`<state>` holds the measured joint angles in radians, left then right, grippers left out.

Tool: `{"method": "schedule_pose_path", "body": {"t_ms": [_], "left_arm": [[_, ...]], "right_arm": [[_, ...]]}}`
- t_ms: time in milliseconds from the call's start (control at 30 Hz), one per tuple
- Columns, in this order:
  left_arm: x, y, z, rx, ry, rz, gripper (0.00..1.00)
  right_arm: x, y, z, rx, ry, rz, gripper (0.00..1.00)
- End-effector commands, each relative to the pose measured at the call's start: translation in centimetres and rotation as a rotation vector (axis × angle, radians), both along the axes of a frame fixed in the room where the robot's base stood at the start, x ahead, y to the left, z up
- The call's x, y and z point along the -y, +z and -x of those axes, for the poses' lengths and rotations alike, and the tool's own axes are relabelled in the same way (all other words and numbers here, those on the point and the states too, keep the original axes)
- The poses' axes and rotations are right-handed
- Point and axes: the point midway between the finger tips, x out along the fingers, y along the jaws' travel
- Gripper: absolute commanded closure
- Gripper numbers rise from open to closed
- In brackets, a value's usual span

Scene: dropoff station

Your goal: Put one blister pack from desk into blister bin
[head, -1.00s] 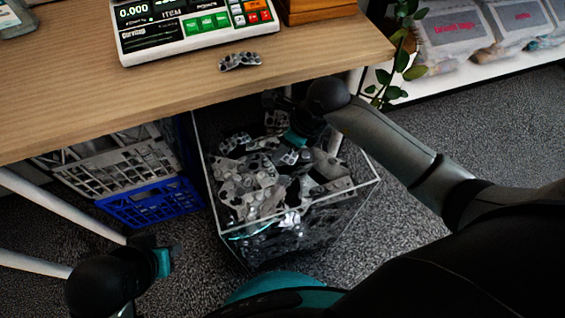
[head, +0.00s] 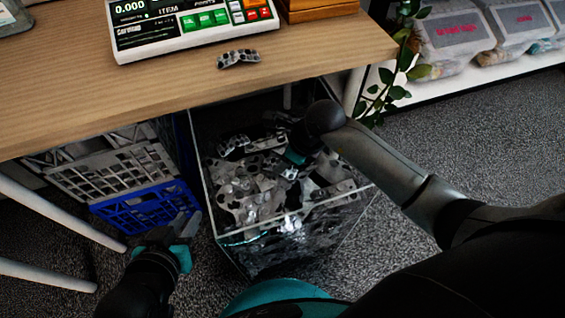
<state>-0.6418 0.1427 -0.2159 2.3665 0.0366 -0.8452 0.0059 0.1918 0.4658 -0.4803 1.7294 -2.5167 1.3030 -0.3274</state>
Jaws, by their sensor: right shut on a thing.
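A silver blister pack (head: 239,59) lies on the wooden desk (head: 120,95) near its front edge. The clear-walled blister bin (head: 345,212) stands on the floor below and holds a heap of similar packs (head: 250,205). My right gripper (head: 289,160) is over the heap inside the bin's opening, partly hidden by its own wrist. It is shut on a blister pack, apparently the one at its left side (head: 268,144); the grip itself is hard to see. My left gripper (head: 185,224) is low at the left of the bin, open and empty.
A scale (head: 185,28) and a wooden box (head: 318,9) stand on the desk. Grey (head: 115,170) and blue (head: 145,207) crates sit under it, left of the bin. A plant (head: 395,75) and a shelf with tubs (head: 455,40) are at the right. Carpet is free at the right.

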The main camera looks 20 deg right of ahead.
Motion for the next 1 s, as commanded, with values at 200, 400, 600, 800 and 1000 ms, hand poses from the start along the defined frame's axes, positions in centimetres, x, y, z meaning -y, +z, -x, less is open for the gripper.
{"method": "schedule_pose_path", "body": {"t_ms": [200,400,600,800,1000], "left_arm": [[0.19,0.06,-0.1,0.014,-0.002,0.008,0.75],[0.34,0.02,-0.2,0.026,-0.003,0.014,0.75],[0.51,0.12,-0.26,0.038,-0.005,0.02,0.75],[0.49,0.13,-0.27,0.038,-0.005,0.019,0.75],[0.47,0.12,-0.26,0.036,-0.005,0.018,0.75]], "right_arm": [[-0.02,-0.14,0.01,0.001,0.0,-0.001,1.0],[-0.02,-0.35,0.01,0.0,0.0,0.0,1.0],[-0.02,-0.4,0.01,0.0,0.0,0.0,0.4],[-0.01,-0.39,0.0,0.0,0.0,0.0,0.26],[-0.02,-0.35,0.0,0.001,0.0,-0.001,0.26]]}}
